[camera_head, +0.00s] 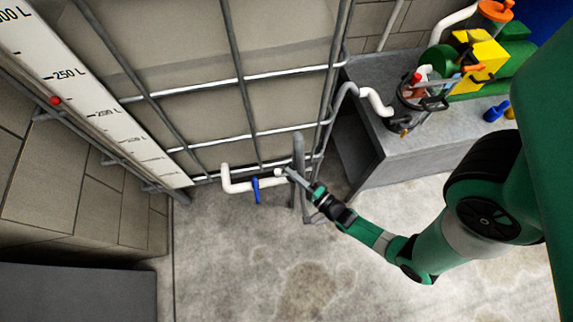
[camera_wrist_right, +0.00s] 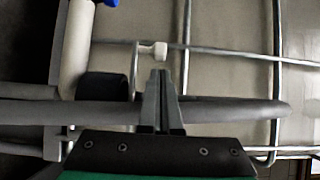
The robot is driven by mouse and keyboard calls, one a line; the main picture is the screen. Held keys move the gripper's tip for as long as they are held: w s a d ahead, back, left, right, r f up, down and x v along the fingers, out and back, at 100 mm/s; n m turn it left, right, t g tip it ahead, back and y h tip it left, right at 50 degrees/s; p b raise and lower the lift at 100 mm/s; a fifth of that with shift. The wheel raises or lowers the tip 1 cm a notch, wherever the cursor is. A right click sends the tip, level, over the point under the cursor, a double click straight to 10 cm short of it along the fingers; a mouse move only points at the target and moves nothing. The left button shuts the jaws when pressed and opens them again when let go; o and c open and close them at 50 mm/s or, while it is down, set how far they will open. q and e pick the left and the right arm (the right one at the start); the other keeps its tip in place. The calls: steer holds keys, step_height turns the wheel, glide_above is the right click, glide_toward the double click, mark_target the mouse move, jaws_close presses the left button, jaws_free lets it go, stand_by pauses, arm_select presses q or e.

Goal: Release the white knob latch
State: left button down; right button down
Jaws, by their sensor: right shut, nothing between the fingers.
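The white knob (camera_wrist_right: 160,50) sits on a short pale stem in the right wrist view, just beyond my fingertips. In the head view a small white piece, which looks like the knob (camera_head: 279,172), shows at the tip of my right gripper (camera_head: 290,172). My right gripper (camera_wrist_right: 161,74) is shut and empty, its fingers pointing at the knob. A small gap seems to show between fingertips and knob in the wrist view; contact is hard to tell in the head view. My left gripper is in neither view.
A grey post (camera_head: 298,150) stands beside my right fingers; in the wrist view a grey bar (camera_wrist_right: 235,113) crosses by them. A white pipe (camera_head: 228,180) with a blue valve handle (camera_head: 256,190) lies left. A metal cage (camera_head: 200,87) stands behind. A concrete ledge (camera_head: 425,150) is right.

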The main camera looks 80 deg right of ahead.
steer(key=shift+x, duration=1.25)
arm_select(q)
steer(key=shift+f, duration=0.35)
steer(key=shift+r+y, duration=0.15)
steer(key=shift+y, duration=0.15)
arm_select(e)
steer(key=shift+s+a, duration=0.1)
steer(key=shift+a, duration=0.05)
steer(key=shift+a+y, duration=0.1)
steer(key=shift+y, duration=0.2)
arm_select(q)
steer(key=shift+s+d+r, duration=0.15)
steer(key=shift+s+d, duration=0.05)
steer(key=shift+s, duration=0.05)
arm_select(e)
steer(key=shift+s+n+t+y, duration=0.1)
steer(key=shift+n+t+y, duration=0.2)
steer(key=shift+n, duration=0.1)
